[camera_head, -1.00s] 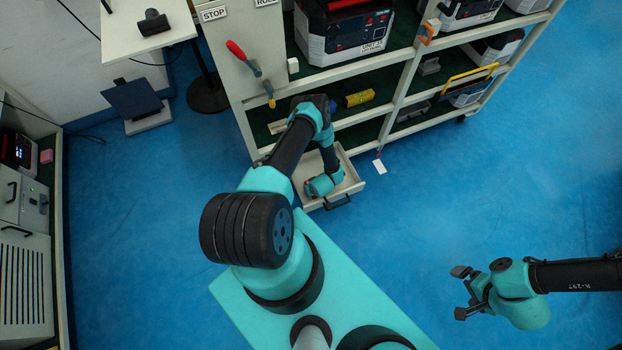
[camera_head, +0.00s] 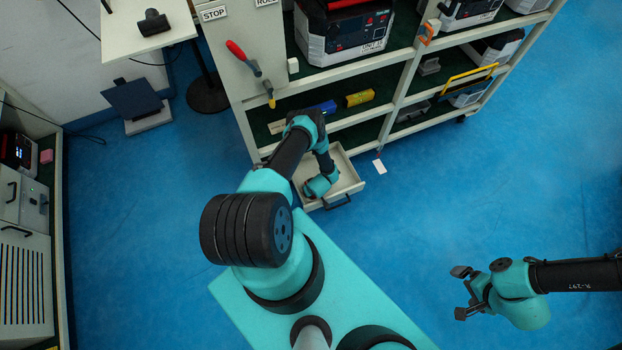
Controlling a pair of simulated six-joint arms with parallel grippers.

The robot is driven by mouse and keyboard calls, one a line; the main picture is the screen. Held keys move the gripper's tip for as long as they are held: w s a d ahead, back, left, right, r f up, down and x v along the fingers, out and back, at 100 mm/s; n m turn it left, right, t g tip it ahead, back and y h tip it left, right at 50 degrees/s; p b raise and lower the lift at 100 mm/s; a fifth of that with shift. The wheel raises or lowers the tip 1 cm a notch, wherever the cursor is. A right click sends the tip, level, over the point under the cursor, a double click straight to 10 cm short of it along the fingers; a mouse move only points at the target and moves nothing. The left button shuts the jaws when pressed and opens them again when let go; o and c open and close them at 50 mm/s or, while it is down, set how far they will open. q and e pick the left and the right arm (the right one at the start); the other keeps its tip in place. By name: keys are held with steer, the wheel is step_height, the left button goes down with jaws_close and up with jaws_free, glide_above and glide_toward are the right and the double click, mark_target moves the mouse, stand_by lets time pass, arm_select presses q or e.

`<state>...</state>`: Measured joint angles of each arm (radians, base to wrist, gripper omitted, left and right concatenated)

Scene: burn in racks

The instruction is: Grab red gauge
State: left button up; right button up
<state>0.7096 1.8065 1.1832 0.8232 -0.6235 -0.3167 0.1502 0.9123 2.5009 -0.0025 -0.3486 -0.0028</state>
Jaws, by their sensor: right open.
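I cannot make out a red gauge for certain. A red-handled tool (camera_head: 236,50) hangs on the pale side panel of the rack. My left arm reaches to the open drawer (camera_head: 352,180) low on the rack, and its teal wrist end (camera_head: 321,185) is over the inside of the drawer. The left fingers are too small and hidden to read, and the wrist hides part of the drawer's contents. My right gripper (camera_head: 461,293) is open and empty over the blue floor at the lower right, far from the drawer.
The rack's shelves hold a power unit (camera_head: 343,35), a yellow block (camera_head: 360,97) and a blue block (camera_head: 322,107). A white tag (camera_head: 380,166) hangs beside the drawer. A small table (camera_head: 125,45) stands at the upper left. The floor (camera_head: 450,190) right of the drawer is clear.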

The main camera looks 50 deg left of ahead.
arm_select(q)
steer(key=shift+f, duration=0.1)
steer(key=shift+c, duration=0.3)
steer(key=c, duration=1)
steer(key=shift+o, duration=0.2)
step_height(320, 180, up, 10)
stand_by(0.7)
